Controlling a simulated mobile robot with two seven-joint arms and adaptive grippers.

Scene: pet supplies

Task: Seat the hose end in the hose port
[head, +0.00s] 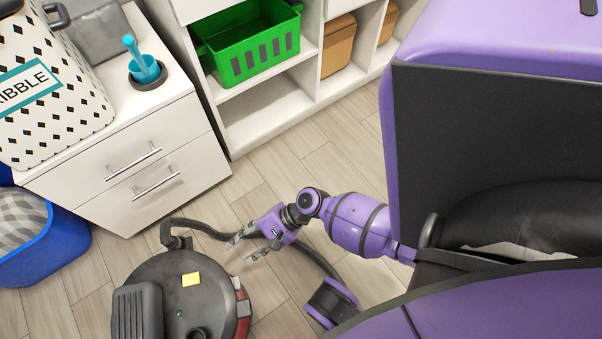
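The vacuum (150,275), a round dark body with a red side, stands on the floor at the lower left of the head view. A dark ribbed hose (203,228) runs from its upper edge to the right, passing behind my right gripper. The hose end (177,242), a dark elbow, is at the vacuum's upper rim; I cannot tell whether it is seated or only resting there. My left gripper is not in view.
A blue basket (65,245) is at the left. White shelves (265,115) hold a green crate (250,55).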

